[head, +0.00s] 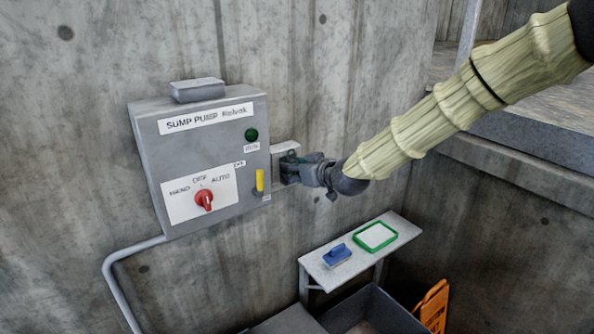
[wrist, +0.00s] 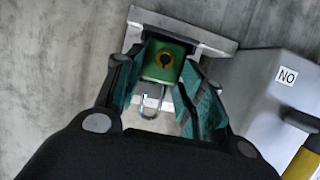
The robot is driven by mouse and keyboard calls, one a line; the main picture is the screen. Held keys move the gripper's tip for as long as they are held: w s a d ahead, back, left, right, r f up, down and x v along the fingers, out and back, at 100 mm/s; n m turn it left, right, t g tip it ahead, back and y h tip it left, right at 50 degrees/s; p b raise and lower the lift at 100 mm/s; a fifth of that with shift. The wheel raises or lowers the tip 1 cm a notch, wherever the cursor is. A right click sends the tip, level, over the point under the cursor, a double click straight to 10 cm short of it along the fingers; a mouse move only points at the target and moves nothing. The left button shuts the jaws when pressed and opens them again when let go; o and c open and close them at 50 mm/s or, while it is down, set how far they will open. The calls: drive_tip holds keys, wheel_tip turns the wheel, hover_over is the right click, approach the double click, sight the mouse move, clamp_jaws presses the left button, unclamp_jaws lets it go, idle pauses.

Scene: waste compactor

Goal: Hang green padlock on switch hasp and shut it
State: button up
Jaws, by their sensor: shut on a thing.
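In the wrist view a green padlock (wrist: 163,63) with a dark keyhole on a yellow disc sits between the teal pads of my gripper (wrist: 162,78). My gripper is shut on it. Its silver shackle (wrist: 152,102) points down in that picture; I cannot tell whether it is latched. In the head view my gripper (head: 312,173) is at a grey wall bracket (head: 286,153), just right of the control box, and hides the padlock. The bracket's plate (wrist: 200,35) is behind the padlock in the wrist view. The red switch knob (head: 204,200) is on the box front. I cannot make out a hasp.
The grey sump pump box (head: 215,133) has a green lamp (head: 251,134) and a yellow part (head: 260,181) at its right edge. Below, a shelf (head: 318,272) holds a blue object (head: 337,255) and a green-framed tray (head: 375,236). An orange sign (head: 433,305) stands lower right.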

drive_tip(key=shift+f, duration=0.2)
idle(0.3)
drive_tip(key=o, duration=1)
drive_tip(key=shift+s+d, duration=0.1)
drive_tip(key=shift+c, duration=0.4)
drive_tip(key=v, duration=0.7)
drive_tip(key=shift+p, duration=0.3)
